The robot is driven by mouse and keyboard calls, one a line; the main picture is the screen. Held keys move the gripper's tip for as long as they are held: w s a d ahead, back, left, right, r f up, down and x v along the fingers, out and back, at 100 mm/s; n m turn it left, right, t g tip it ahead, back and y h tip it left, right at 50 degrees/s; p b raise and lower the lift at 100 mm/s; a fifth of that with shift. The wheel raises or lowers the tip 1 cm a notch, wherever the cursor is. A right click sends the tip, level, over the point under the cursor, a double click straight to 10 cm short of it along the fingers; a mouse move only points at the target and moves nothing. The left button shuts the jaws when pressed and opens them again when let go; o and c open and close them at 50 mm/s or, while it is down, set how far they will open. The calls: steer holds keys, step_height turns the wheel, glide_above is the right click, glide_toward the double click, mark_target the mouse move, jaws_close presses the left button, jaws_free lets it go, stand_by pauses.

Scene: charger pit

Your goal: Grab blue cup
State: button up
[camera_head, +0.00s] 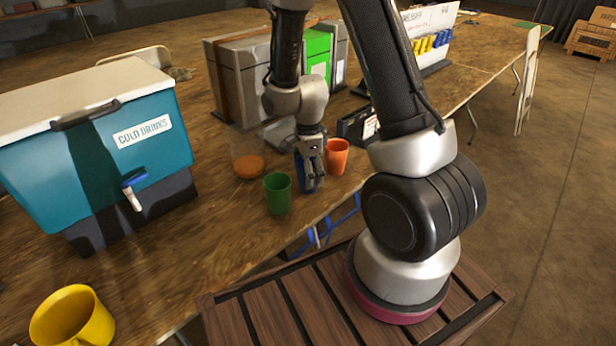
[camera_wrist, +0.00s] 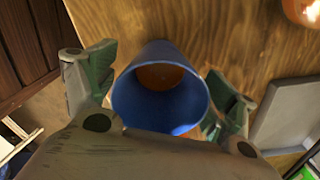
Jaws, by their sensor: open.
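The blue cup (camera_wrist: 150,112) stands between the two spread fingers of my gripper (camera_wrist: 160,92) in the wrist view, its open mouth facing the camera and something orange-brown inside it. A finger is close on each side; I cannot tell whether they touch it. In the head view my gripper (camera_head: 311,175) points down at the table, and only a strip of the blue cup (camera_head: 301,176) shows behind the fingers. The gripper is open.
A green cup (camera_head: 278,193) stands just left of my gripper, and an orange cup (camera_head: 337,156) just right. A clear container with orange contents (camera_head: 248,165) is behind left. A teal cooler (camera_head: 100,140) and yellow mug (camera_head: 72,318) are further left. The table's front edge is close.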

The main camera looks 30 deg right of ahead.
steer(key=shift+f, duration=0.3)
steer(key=c, duration=1.1)
steer(key=shift+r, duration=0.15)
